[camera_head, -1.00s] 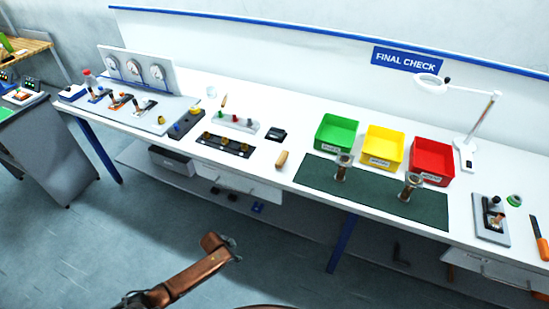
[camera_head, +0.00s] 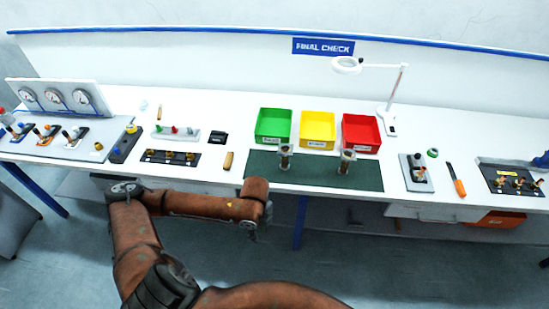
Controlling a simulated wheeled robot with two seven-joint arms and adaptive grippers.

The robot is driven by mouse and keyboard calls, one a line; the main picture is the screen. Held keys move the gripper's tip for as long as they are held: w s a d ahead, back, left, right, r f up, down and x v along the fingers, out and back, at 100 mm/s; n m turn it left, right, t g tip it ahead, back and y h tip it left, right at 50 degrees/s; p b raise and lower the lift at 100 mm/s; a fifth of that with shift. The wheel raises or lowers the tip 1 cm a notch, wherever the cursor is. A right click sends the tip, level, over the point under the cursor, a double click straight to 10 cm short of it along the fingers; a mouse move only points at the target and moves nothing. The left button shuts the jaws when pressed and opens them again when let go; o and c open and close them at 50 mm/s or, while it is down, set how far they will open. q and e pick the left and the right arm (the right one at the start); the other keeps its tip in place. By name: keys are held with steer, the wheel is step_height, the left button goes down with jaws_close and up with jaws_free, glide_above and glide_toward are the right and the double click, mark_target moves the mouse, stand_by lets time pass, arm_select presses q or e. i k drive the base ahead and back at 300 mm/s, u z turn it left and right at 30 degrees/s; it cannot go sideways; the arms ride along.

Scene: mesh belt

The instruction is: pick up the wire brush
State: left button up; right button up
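A small tan-brown block (camera_head: 228,160), which looks like the wire brush, lies at the front edge of the white bench, just left of the dark green mat. Its bristles are too small to make out. My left gripper (camera_head: 251,233) is in front of the bench, below and slightly right of the block, apart from it. Its fingers are small, dark and partly hidden by the brown wrist, so their opening is unclear. My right gripper is not in view.
The green mat (camera_head: 260,175) carries two metal cylinders (camera_head: 285,157) (camera_head: 347,162). Green (camera_head: 273,142), yellow (camera_head: 318,145) and red (camera_head: 361,148) bins stand behind. A black valve strip (camera_head: 171,164) lies left of the block. An orange-handled tool (camera_head: 456,181) lies far right.

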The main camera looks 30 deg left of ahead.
mark_target(229, 157)
steer(key=z, duration=3.4)
steer(key=k, duration=2.8)
steer(key=u, duration=1.4)
